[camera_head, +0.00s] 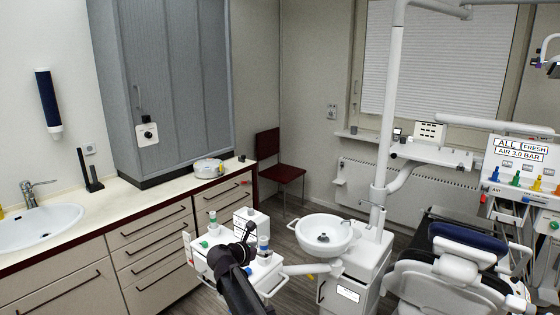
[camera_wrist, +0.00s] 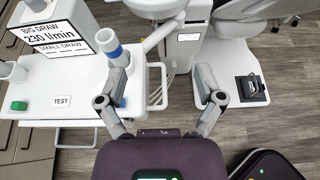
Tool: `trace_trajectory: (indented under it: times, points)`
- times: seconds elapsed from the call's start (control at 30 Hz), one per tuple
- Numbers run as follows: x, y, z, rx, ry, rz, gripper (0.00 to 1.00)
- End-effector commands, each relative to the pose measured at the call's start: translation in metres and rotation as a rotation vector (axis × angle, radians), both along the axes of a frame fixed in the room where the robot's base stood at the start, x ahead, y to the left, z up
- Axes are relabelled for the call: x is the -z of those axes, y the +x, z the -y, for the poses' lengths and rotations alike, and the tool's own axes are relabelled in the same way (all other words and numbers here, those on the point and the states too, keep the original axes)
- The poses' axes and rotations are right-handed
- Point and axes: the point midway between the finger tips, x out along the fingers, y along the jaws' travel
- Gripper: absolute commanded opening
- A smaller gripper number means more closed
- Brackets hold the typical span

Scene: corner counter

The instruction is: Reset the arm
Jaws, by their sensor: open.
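My gripper (camera_wrist: 161,72) is open in the wrist view, its two grey fingers spread wide with nothing between them. Its left finger overlaps a white fitting with a blue band (camera_wrist: 108,44) on a white cart (camera_wrist: 80,82); I cannot tell whether they touch. In the camera_head view my dark arm reaches up from the bottom centre, in front of the white cart (camera_head: 205,262). The arm hides part of the cart there.
A round white basin (camera_head: 325,228) stands right of the cart, and a dental chair (camera_head: 445,275) is farther right. The counter (camera_head: 110,200) with a sink (camera_head: 38,228) runs along the left. A dark red chair (camera_head: 280,170) stands in the back corner. Wooden floor (camera_wrist: 215,48) shows between the units.

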Motion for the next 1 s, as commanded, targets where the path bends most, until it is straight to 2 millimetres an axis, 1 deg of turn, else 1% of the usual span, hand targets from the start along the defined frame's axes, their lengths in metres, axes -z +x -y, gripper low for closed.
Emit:
trace_trajectory:
  times: [0.03,0.3,0.47,0.57,0.67,0.77,0.9,1.0]
  points:
    - [0.004,-0.002,0.007,0.016,0.019,0.002,0.86]
    - [0.02,-0.012,0.032,0.105,0.139,0.019,0.86]
    - [0.036,-0.023,0.055,0.193,0.25,0.038,0.86]
    - [0.047,-0.032,0.071,0.264,0.332,0.053,0.86]
    - [0.062,-0.043,0.091,0.355,0.433,0.074,0.86]
    - [0.081,-0.061,0.116,0.487,0.564,0.102,0.86]
    - [0.11,-0.09,0.151,0.711,0.762,0.155,0.86]
    - [0.128,-0.112,0.171,0.878,0.892,0.194,0.86]
